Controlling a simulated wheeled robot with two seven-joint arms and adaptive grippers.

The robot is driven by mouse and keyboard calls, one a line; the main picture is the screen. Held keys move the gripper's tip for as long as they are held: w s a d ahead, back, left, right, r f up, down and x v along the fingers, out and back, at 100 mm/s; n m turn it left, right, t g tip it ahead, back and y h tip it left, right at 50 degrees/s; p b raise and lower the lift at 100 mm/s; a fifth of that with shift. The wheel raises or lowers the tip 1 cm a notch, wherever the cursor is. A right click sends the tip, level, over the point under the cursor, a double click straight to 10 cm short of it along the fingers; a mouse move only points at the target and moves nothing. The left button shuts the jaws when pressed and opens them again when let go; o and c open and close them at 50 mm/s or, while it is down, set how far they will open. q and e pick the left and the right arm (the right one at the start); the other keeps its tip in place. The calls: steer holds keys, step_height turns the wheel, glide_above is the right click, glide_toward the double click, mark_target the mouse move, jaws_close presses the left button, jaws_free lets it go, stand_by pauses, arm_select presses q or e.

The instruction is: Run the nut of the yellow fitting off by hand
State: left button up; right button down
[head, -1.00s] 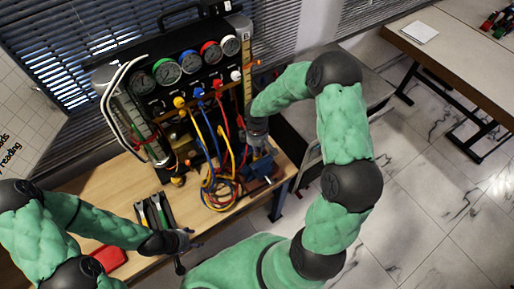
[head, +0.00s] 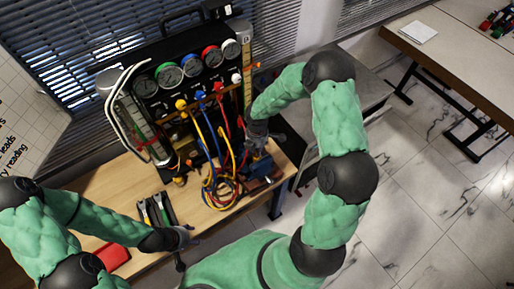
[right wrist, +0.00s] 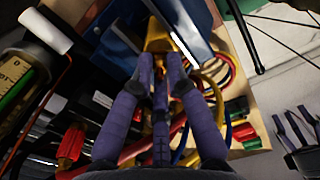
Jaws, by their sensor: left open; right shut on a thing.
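The yellow fitting (right wrist: 158,32) shows at the top of the right wrist view, beside a blue vise (right wrist: 197,45). In the head view the blue vise (head: 262,168) stands at the right end of the bench, and the fitting is too small to make out. My right gripper (right wrist: 160,62) is shut on the fitting's nut; the fingers hide most of the nut. In the head view my right gripper (head: 257,140) is just above the vise. My left gripper (head: 188,238) is open and empty at the bench's front edge, away from the fitting.
A gauge panel (head: 183,70) stands at the back of the bench. Yellow, blue and red hoses (head: 212,190) hang from it and coil left of the vise. A dark tool tray (head: 157,212) and a red item (head: 114,257) lie near my left arm.

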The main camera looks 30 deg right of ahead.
steer(key=shift+n, duration=0.4)
steer(key=c, duration=1.2)
jaws_free()
steer(key=shift+r, duration=0.1)
step_height(320, 180, up, 12)
steer(key=shift+f, duration=0.1)
